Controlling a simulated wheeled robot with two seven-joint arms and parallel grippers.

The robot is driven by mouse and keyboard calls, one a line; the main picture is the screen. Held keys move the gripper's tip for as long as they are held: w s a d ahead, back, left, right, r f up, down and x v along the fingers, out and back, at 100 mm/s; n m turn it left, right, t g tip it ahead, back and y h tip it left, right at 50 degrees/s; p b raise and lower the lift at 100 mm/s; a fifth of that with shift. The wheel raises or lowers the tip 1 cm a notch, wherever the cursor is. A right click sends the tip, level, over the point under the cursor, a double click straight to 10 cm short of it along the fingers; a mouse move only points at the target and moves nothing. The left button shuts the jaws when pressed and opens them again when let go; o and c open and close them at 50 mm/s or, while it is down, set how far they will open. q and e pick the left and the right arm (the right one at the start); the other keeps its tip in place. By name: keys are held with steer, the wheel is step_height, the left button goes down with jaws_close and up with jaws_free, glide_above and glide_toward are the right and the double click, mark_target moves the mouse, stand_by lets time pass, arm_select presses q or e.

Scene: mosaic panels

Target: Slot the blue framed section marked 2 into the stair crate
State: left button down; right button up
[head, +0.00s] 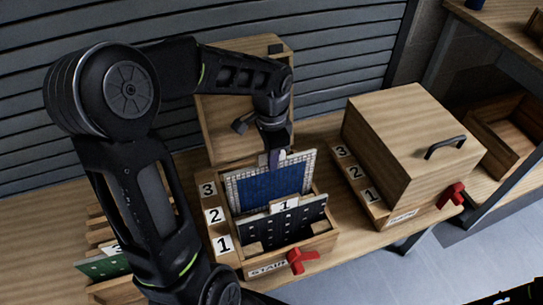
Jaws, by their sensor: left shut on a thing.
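My left gripper (275,157) is shut on the top edge of the blue framed section (270,187), a blue panel with a pale mosaic border. The section stands upright within the open stair crate (318,243), behind a dark panel marked 1 (290,222) with pale dots. The dark panel hides its lower part, so I cannot tell how deep it sits or whether it is in a slot. The crate's left side bears the numbers 3, 2 and 1 from back to front. My right gripper is not in view.
The crate's wooden lid (225,125) stands open behind it. A red latch (301,260) is on its front. A closed wooden crate (405,140) with a dark handle stands to the right. A green panel (100,267) sits in a wooden rack at the lower left.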

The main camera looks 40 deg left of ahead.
mark_target(271, 176)
arm_select(q)
steer(key=shift+f+b, duration=2.35)
steer(key=shift+f, duration=1.2)
steer(key=c, duration=1.4)
jaws_free()
steer(key=shift+c, duration=0.2)
steer(key=shift+f, duration=0.1)
step_height(271, 176, up, 8)
steer(key=shift+f+p, duration=0.1)
steer(key=shift+p, duration=0.55)
